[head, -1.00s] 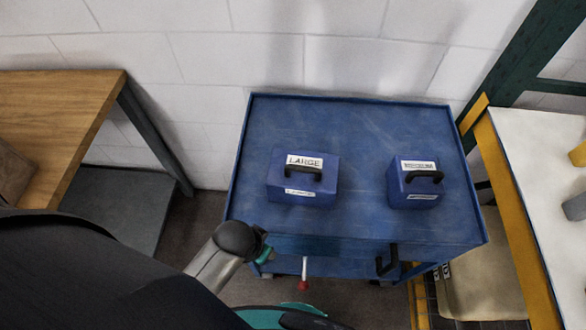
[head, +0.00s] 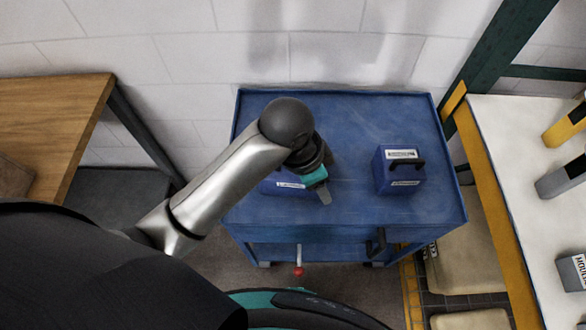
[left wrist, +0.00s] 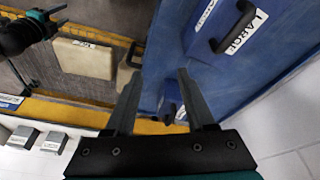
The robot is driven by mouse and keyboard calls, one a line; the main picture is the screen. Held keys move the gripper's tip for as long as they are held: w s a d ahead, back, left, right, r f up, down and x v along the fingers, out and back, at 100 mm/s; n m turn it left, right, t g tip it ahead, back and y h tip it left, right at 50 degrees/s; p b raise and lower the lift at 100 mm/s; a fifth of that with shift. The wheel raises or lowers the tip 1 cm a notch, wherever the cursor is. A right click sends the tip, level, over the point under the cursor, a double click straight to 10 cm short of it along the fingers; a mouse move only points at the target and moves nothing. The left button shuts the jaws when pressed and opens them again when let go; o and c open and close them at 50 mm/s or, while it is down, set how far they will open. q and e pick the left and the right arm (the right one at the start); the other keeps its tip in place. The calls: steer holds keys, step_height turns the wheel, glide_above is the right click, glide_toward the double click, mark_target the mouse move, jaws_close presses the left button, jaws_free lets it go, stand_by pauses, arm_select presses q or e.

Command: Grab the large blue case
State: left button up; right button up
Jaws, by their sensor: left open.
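The large blue case stands on the blue cart (head: 350,112). In the head view my left arm hides most of it, and only a strip of blue with a white label (head: 290,185) shows. In the left wrist view the case (left wrist: 205,38) is at the upper right, with its black handle and the "LARGE" label. My left gripper (left wrist: 158,80) is open, and the case and its handle are outside its fingers. In the head view the gripper (head: 322,192) is over the cart beside the case. At the top left of the wrist view is a black and teal gripper (left wrist: 48,20), apparently my right one.
A second blue case (head: 397,175) with a black handle stands on the cart's right side. A wooden table (head: 45,115) is at the left. A white-topped bench (head: 510,150) with several objects is at the right. A white wall stands behind the cart.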

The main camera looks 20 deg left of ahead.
arm_select(q)
steer(key=w+a+r+m+g+y, duration=0.2)
steer(key=w+a+r+m+y, duration=0.35)
steer(key=w, duration=0.25)
steer(key=b, duration=0.1)
glide_toward(281, 182)
steer(key=shift+h, duration=0.45)
steer(key=w+f, duration=0.2)
steer(key=f, duration=0.1)
steer(key=w+f, duration=0.1)
steer(key=f, duration=0.1)
steer(key=shift+w+a+f, duration=0.2)
steer(key=shift+a, duration=0.1)
steer(key=shift+c, duration=0.3)
jaws_close()
steer(key=shift+r, duration=0.1)
